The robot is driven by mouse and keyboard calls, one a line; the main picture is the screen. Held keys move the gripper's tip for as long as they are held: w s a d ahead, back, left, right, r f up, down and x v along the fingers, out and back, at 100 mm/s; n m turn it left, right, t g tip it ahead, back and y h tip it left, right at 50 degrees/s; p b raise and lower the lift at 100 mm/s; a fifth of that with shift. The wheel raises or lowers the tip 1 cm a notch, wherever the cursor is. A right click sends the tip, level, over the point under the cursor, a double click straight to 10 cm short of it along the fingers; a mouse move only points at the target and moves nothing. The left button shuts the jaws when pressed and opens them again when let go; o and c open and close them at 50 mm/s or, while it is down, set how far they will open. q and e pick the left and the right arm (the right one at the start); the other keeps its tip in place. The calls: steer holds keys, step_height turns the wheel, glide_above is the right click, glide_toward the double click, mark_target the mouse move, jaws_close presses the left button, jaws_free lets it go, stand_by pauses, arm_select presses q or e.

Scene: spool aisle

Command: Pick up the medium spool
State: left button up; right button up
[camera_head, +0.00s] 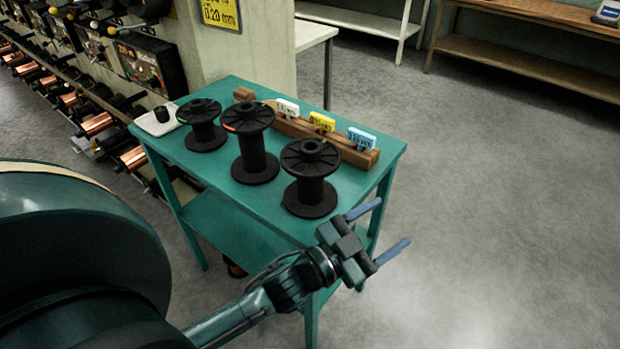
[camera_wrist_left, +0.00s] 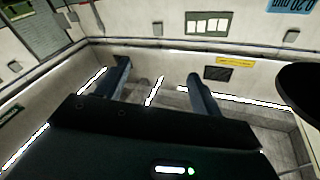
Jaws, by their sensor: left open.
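Three black spools stand upright on a teal table (camera_head: 222,182): a short one (camera_head: 202,126) at the left, a tall one (camera_head: 252,150) in the middle and one (camera_head: 311,180) at the near right. The near right spool looks between the others in height, so it appears to be the medium spool. My left gripper (camera_head: 394,222) is open and empty, beyond the table's right edge and to the right of that spool, not touching it. In the left wrist view the open fingers (camera_wrist_left: 158,72) point at walls. A dark rounded edge (camera_wrist_left: 305,90) at the right may be a spool flange.
A wooden block (camera_head: 340,147) with white, yellow and blue tags lies along the table's back edge. A white plate with a small black object (camera_head: 160,118) sits at the left corner. Machines with copper spools line the left. Floor at the right is clear.

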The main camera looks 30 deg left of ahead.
arm_select(q)
steer(key=s+d+r+m+g+h, duration=0.2)
steer(key=d+r+m+g+h, duration=0.35)
steer(key=m, duration=0.55)
steer(key=s+d+r+m+g+h, duration=0.1)
steer(key=d+r+m+g+h, duration=0.2)
steer(key=r+m+g+h, duration=0.55)
steer(key=m+y+b, duration=0.3)
steer(key=m+y, duration=0.2)
steer(key=y, duration=1.9)
glide_toward(309, 143)
steer(key=f, duration=0.1)
steer(key=f+p, duration=0.1)
steer(key=shift+d+f+t, duration=0.35)
steer(key=shift+t, duration=0.05)
steer(key=shift+f, duration=0.5)
steer(key=x, duration=0.1)
steer(key=p+x, duration=0.1)
steer(key=x, duration=0.1)
steer(key=shift+s+a+f, duration=0.15)
steer(key=shift+a+f, duration=0.05)
steer(key=shift+f, duration=0.15)
steer(key=shift+w+f, duration=0.25)
steer(key=shift+f, duration=0.2)
jaws_close()
arm_select(e)
steer(key=shift+w+a+r, duration=0.1)
steer(key=shift+a+r, duration=0.05)
steer(key=shift+a, duration=0.15)
